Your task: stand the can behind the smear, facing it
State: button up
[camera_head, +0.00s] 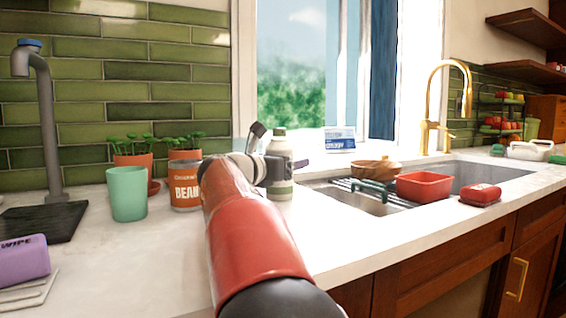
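The end of my arm with my gripper (268,168) is over the counter, right of the can and in front of a white-and-green bottle. The fingers are too small and overlapped to tell whether they are open or shut, or whether they touch the bottle. I cannot make out a smear on the visible counter; my arm covers part of it.
A mint cup (128,194) stands left of the can, with potted plants (131,153) behind. The bottle (281,160) is by the window. A purple wipe pack (24,260) lies at left. The sink (345,196), red tub (424,186) and red case (480,195) are at right.

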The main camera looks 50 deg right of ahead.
jog(key=shift+r, duration=0.15)
jog(key=a, duration=0.3)
jog(key=s+a+b, duration=0.1)
jog(key=a, duration=0.7)
jog(key=shift+s, duration=0.35)
jog(key=shift+s+a, duration=0.15)
jog(key=shift+a, duration=0.3)
